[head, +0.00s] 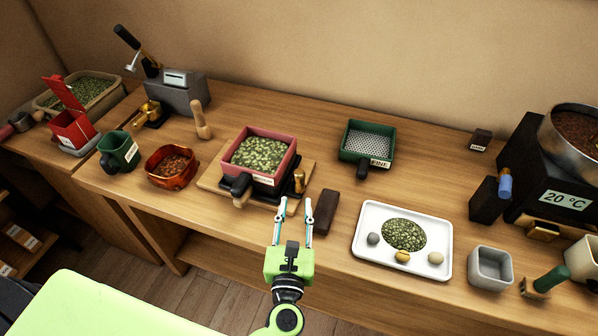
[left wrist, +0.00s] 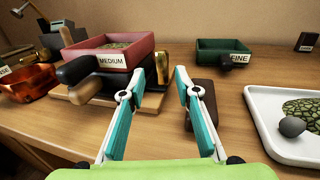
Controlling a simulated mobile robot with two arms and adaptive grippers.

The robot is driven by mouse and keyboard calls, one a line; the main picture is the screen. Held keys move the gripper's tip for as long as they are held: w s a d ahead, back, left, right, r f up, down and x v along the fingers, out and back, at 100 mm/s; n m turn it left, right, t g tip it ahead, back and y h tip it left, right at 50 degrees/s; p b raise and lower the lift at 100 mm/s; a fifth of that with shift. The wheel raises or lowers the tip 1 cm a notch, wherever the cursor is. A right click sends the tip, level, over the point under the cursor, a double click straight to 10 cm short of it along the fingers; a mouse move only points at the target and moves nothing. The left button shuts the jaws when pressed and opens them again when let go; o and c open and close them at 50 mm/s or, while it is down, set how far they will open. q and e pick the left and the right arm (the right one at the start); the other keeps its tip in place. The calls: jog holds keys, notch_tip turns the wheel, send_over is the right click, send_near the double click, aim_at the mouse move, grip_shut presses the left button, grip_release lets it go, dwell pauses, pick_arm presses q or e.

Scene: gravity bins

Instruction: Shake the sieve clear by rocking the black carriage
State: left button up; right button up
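The sieve (head: 273,141) is a pink-red square frame heaped with green beans. In the left wrist view the sieve (left wrist: 108,58) bears a MEDIUM label. It sits on the black carriage (left wrist: 118,82), which rests on a wooden board (head: 213,178). My left gripper (head: 295,203) is open and empty, in front of the board's right corner and right of the handle. Its fingers also show in the left wrist view (left wrist: 160,73). My right gripper is not in view.
A brass post (head: 299,181) stands at the carriage's right. A dark brown block (head: 327,212) lies just right of my fingers. A green FINE sieve (head: 368,142) is behind right, a white tray (head: 366,260) to the right, and an amber bowl (head: 171,166) to the left.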

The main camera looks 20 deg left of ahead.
aim_at(298, 180)
pick_arm(q)
jog(key=p+x, duration=0.2)
jog(key=x, duration=0.9)
jog(key=shift+p, duration=0.3)
jog(key=shift+a, duration=0.15)
grip_shut()
